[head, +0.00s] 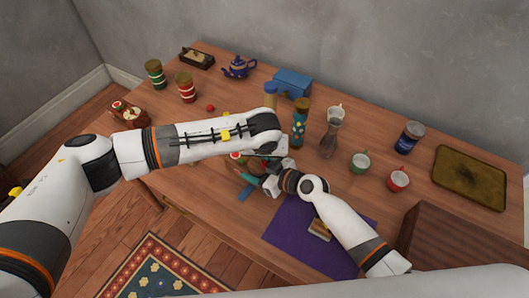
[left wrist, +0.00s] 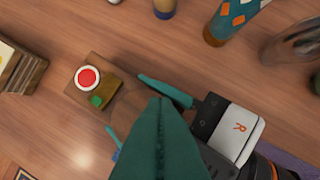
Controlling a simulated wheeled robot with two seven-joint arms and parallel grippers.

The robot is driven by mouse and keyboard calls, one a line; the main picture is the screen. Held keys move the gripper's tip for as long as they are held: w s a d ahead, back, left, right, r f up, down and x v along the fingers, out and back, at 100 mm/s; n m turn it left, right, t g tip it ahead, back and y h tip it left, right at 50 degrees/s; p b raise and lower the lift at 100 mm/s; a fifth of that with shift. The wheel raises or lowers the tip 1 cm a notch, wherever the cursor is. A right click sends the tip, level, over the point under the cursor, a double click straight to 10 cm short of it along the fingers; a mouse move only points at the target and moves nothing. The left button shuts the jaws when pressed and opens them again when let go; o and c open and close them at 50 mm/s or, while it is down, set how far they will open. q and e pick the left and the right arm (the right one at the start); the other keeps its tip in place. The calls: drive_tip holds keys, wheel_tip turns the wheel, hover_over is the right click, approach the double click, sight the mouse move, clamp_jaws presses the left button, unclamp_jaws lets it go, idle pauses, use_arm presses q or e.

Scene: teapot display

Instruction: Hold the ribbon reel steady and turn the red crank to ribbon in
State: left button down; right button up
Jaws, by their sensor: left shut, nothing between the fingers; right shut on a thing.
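The ribbon reel (head: 237,163) is a small wooden piece near the table's front middle, partly hidden by my arms. In the left wrist view its wooden base (left wrist: 110,78) carries a red round knob with a white rim (left wrist: 88,77), which looks like the red crank, and a green patch. A blue ribbon (head: 245,194) lies at its front. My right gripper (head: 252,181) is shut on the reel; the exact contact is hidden. My left gripper (left wrist: 158,103) is shut and empty, above and beside the reel, its fingers covering part of it.
A purple cloth (head: 290,232) lies to the right of the reel. A patterned bottle (head: 300,125), a glass vase (head: 329,140), a green cup (head: 359,162) and a red cup (head: 398,179) stand behind and right. A blue teapot (head: 238,68) stands at the back.

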sight(259, 167)
use_arm(q)
drive_tip(key=shift+s+m, duration=0.1)
drive_tip(key=shift+m, duration=0.7)
drive_tip(key=m, duration=0.2)
drive_tip(key=s+m+h, duration=0.1)
drive_tip(key=m, duration=0.1)
drive_tip(key=shift+a+g+h, duration=0.2)
drive_tip(key=shift+g+h, duration=0.1)
drive_tip(key=shift+g, duration=0.1)
drive_tip(key=shift+s+a+f, duration=0.1)
drive_tip(key=shift+s+a, duration=0.2)
drive_tip(key=shift+a, duration=0.05)
drive_tip(key=shift+s+a, duration=0.15)
drive_tip(key=shift+a, duration=0.45)
drive_tip(key=m, duration=0.3)
drive_tip(key=shift+a+g+h, duration=0.3)
drive_tip(key=shift+h, duration=0.1)
drive_tip(key=shift+w+m+g, duration=0.2)
drive_tip(key=shift+m+g, duration=0.05)
drive_tip(key=shift+m, duration=0.55)
drive_tip(key=shift+w+m+g, duration=0.2)
drive_tip(key=shift+m+g, duration=0.05)
drive_tip(key=shift+m, duration=0.55)
drive_tip(key=shift+h, duration=0.4)
drive_tip(key=shift+r, duration=0.2)
